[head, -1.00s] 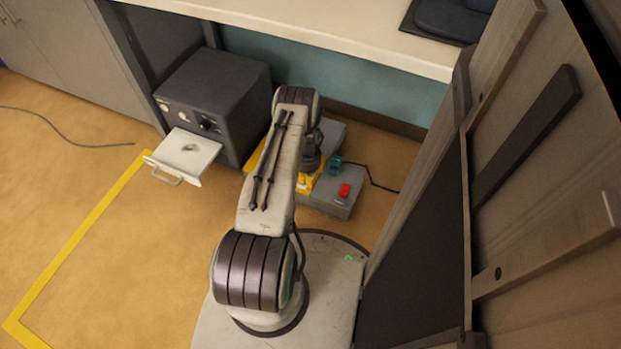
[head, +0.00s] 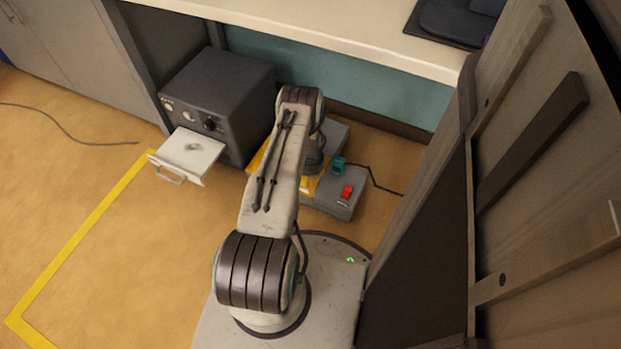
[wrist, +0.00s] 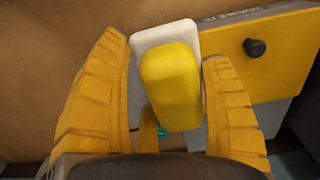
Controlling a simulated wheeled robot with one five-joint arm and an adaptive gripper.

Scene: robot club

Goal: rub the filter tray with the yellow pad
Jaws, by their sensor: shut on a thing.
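The filter tray (head: 190,154) is a pale, pulled-out drawer with a front handle and a dark smudge on its floor. It juts from the dark grey machine (head: 215,105) at the left. My gripper (wrist: 167,50) is shut on the yellow pad (wrist: 172,85), which sits between its two yellow fingers in the wrist view. A white piece (wrist: 150,35) shows behind the pad; I cannot tell if they touch. In the head view my arm mostly hides the gripper, which is over the grey box, to the right of the tray.
The low grey box (head: 335,188) has a yellow plate with a black knob (wrist: 254,48), a red switch (head: 347,191) and a cable. A counter (head: 330,30) runs above. A wooden structure (head: 520,200) stands close on the right. The floor left of my base is clear.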

